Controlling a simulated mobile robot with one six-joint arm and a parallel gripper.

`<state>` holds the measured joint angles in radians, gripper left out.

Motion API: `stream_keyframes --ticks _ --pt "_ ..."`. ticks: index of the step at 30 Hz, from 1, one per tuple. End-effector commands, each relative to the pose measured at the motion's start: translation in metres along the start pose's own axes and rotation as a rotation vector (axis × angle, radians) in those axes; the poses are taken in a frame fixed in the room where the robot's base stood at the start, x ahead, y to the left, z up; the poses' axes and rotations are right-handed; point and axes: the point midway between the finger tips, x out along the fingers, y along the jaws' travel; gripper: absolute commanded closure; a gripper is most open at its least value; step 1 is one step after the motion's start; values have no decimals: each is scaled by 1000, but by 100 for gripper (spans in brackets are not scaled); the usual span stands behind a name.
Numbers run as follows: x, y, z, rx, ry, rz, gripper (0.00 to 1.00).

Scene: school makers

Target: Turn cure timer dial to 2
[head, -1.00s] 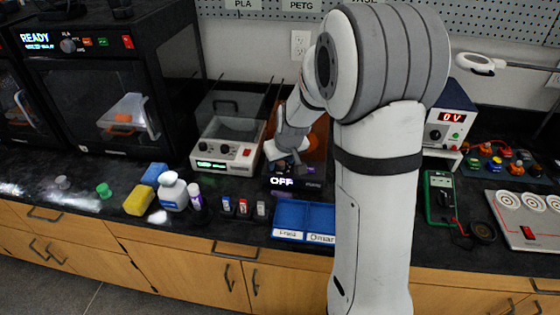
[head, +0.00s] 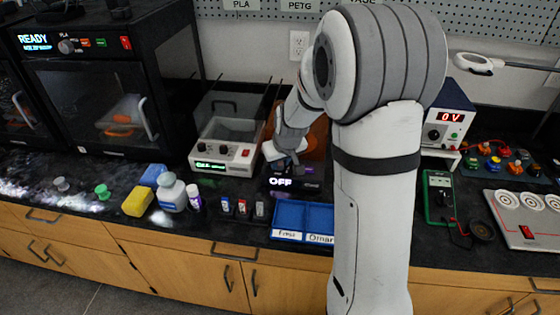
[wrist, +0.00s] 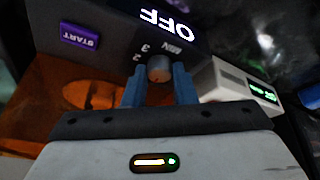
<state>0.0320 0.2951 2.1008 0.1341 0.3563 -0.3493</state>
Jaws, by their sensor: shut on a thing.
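The cure station is a dark box with an orange cover (wrist: 60,90). Its front display (head: 281,183) reads OFF and shows upside down in the wrist view (wrist: 165,22). The timer dial (wrist: 159,68) is a small grey round knob below the display in the wrist view, with the numbers 3 and 2 printed beside it. My gripper (wrist: 159,85) has its two blue fingers on either side of the dial and is shut on it. In the head view my gripper (head: 285,152) is at the front of the cure station, its fingertips hard to make out.
A purple START button (wrist: 80,36) is on the same panel. A white machine with a green display (head: 225,145) stands close on the left. Blue trays (head: 303,216) and small bottles (head: 242,208) are in front.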

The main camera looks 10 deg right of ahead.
Motion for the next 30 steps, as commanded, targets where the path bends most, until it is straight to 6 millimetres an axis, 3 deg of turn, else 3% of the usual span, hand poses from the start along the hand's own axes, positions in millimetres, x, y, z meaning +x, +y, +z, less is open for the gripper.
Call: stream_keyframes --ticks 11,30 --pt "1 -1 0 119 -5 52 98" --pt "8 -6 -1 608 -25 254 98"
